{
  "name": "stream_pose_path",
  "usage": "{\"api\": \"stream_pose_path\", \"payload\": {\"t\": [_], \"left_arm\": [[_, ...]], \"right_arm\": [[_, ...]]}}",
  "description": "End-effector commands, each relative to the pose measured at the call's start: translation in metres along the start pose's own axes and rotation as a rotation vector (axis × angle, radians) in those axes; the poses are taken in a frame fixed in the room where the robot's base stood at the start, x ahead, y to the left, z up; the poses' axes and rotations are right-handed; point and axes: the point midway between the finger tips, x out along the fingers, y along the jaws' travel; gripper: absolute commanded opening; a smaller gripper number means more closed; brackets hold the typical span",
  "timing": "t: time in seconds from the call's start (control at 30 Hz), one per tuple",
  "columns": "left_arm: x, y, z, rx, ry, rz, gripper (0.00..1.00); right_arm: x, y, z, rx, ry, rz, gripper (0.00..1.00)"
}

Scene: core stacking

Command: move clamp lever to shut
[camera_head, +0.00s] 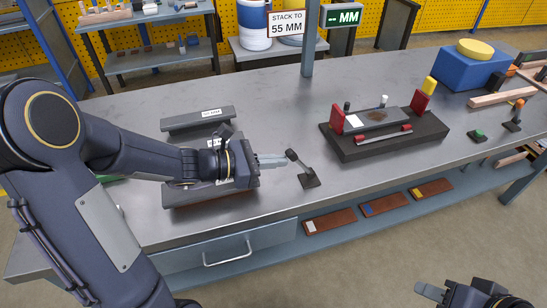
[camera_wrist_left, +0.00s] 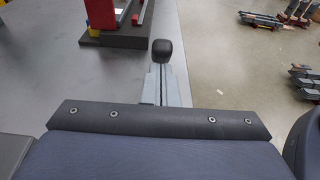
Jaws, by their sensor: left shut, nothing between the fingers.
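A small lever with a black knob (camera_head: 291,155) rises from a dark base (camera_head: 310,180) on the bench, left of the black fixture. Its arm leans up and to the left. My left gripper (camera_head: 284,159) is shut and empty, its fingertips at the knob. In the left wrist view the black knob (camera_wrist_left: 163,50) shows just beyond the tips of the shut fingers (camera_wrist_left: 166,75); I cannot tell whether they touch. The lever's arm is hidden there. My right gripper (camera_head: 430,292) is at the bottom right, off the bench, partly cut off by the frame; its opening is unclear.
The black fixture (camera_head: 395,145) with red end blocks (camera_head: 337,119) stands to the right. Grey bars (camera_head: 197,119) lie left, partly under my left arm. A green button (camera_head: 478,135) and an orange-knobbed lever (camera_head: 517,108) stand far right. Bench top between bars and fixture is mostly clear.

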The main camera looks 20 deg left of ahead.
Motion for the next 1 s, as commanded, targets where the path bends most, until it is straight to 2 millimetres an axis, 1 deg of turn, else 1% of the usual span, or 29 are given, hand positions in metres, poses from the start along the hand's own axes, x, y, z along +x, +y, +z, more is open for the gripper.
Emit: {"api": "stream_pose_path", "payload": {"t": [0.03, 0.17, 0.3, 0.4, 0.5, 0.63, 0.8, 1.0], "left_arm": [[0.000, -0.001, 0.012, 0.002, 0.021, -0.004, 0.00], [0.005, -0.001, 0.026, 0.002, 0.104, -0.005, 0.00], [0.013, -0.002, 0.041, 0.004, 0.223, -0.007, 0.00], [0.021, -0.002, 0.049, 0.005, 0.317, -0.007, 0.00], [0.030, -0.002, 0.054, 0.007, 0.407, -0.007, 0.00], [0.042, -0.002, 0.058, 0.010, 0.513, -0.005, 0.00], [0.057, -0.001, 0.061, 0.001, 0.503, -0.002, 0.00], [0.078, -0.001, 0.066, 0.002, 0.501, -0.002, 0.00]], "right_arm": [[-0.013, -0.006, -0.007, 0.000, 0.000, 0.000, 0.38], [-0.037, -0.017, -0.019, 0.000, 0.000, 0.000, 0.38], [-0.070, -0.032, -0.035, 0.000, 0.001, 0.000, 0.38], [-0.091, -0.042, -0.046, 0.000, 0.001, 0.000, 0.38], [-0.108, -0.049, -0.055, 0.000, 0.001, 0.000, 0.38], [-0.122, -0.056, -0.062, 0.000, 0.001, 0.000, 0.38], [-0.132, -0.060, -0.067, 0.000, 0.000, 0.000, 0.38], [-0.134, -0.061, -0.068, 0.000, 0.000, 0.000, 0.38]]}}
